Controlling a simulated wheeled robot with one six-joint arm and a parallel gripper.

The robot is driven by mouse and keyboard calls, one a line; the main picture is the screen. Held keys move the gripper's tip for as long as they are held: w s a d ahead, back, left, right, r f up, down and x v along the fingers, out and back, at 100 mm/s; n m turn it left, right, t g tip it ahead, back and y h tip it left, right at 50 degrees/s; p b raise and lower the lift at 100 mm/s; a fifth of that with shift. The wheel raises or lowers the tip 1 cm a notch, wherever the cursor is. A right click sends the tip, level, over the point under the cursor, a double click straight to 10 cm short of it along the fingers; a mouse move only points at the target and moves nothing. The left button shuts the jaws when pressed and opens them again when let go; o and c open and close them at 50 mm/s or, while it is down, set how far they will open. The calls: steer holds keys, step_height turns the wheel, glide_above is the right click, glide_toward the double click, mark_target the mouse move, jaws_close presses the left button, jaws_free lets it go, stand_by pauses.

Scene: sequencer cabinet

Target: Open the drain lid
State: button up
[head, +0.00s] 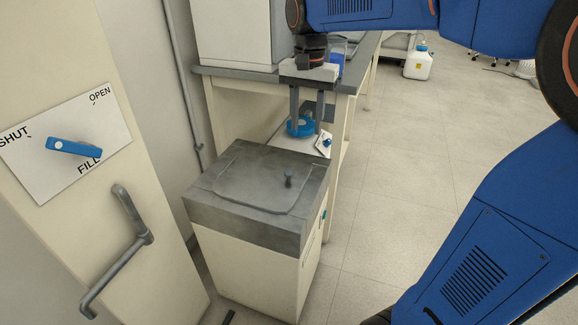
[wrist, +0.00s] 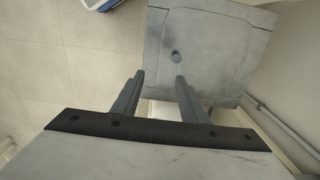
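The drain lid (head: 250,180) is a grey rounded panel lying flat in the grey top of a low cream cabinet. A small dark upright knob (head: 289,180) stands on it near its right side. In the wrist view the lid (wrist: 205,60) fills the upper right, with the knob (wrist: 176,55) just beyond the fingertips. My gripper (head: 306,130) is open and empty, pointing down, above and behind the knob in the head view. The two fingers (wrist: 160,76) are apart, with nothing between them.
A cream panel at left carries a blue lever (head: 74,147) on a SHUT/OPEN/FILL plate and a grey handle (head: 133,240). A blue round part (head: 300,128) shows behind my fingers. A bench (head: 235,76) stands behind the cabinet. The floor at right is mostly clear; a white canister (head: 418,64) stands far back.

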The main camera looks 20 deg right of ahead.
steer(key=shift+r, duration=2.25)
steer(key=shift+r, duration=0.1)
step_height(320, 180, up, 17)
steer(key=shift+s+r, duration=0.1)
